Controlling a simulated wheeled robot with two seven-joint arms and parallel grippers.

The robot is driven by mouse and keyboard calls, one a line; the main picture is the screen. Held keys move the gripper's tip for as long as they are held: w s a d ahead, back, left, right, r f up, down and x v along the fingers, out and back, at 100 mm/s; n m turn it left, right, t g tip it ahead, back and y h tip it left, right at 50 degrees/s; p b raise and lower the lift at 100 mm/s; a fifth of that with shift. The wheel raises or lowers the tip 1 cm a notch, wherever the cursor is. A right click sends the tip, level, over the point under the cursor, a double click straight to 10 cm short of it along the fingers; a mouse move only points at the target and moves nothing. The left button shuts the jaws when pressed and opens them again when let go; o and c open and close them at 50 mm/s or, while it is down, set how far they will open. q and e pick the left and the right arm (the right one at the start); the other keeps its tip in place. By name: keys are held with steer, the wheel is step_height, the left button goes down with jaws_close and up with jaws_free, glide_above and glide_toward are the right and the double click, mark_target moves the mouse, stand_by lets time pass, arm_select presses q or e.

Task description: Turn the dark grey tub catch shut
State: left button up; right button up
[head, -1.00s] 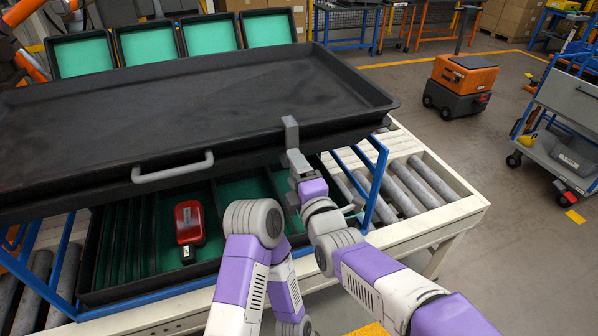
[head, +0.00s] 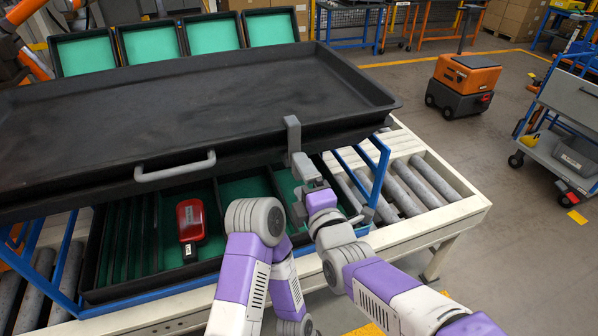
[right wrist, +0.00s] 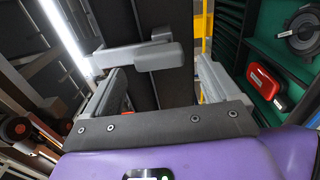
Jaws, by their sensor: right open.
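The dark grey catch (head: 292,135) stands upright at the front edge of the large black tub (head: 215,180), right of the tub's grey handle (head: 175,167). My right gripper (head: 303,172) is just below the catch, its jaws apart. In the right wrist view the catch (right wrist: 150,56) lies ahead of the open right gripper (right wrist: 162,82), across the space between its fingers. No contact is clear, and nothing is held. My left arm is folded at the bottom middle of the head view; its gripper is out of frame.
Under the tub is a green-lined compartment tray (head: 240,187) with a red tool (head: 190,222) in it. A blue frame post (head: 378,178) stands close right of my right gripper. A roller conveyor (head: 430,185) runs beyond it. Open floor and an orange cart (head: 463,85) are further right.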

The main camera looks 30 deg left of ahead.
steer(key=v, duration=0.4)
steer(key=shift+s+d, duration=0.2)
steer(key=shift+d, duration=0.1)
steer(key=shift+f, duration=0.1)
steer(key=w+d+f+m+g+h+p, duration=0.1)
steer(key=w+d+f+m+h, duration=0.15)
steer(key=d+f+m, duration=0.55)
steer(key=w+d+f+m+g+h+p, duration=0.1)
steer(key=w+d+f+m+g+h, duration=0.2)
steer(key=f, duration=0.9)
steer(key=w+d+f+m+h+p, duration=0.1)
steer(key=d+f+m+h, duration=0.25)
steer(key=d+f, duration=0.5)
steer(key=s+d+f+m+g+p, duration=0.1)
steer(key=s+d+f+m+g, duration=0.2)
steer(key=s+d+f+m, duration=0.2)
steer(key=s+d+f+m+g+p, duration=0.1)
steer(key=s+d+f+m+g, duration=0.3)
steer(key=s+f+m, duration=0.7)
steer(key=s+d+f, duration=0.1)
steer(key=s, duration=0.1)
steer(key=shift+s, duration=0.35)
steer(key=shift+d, duration=0.2)
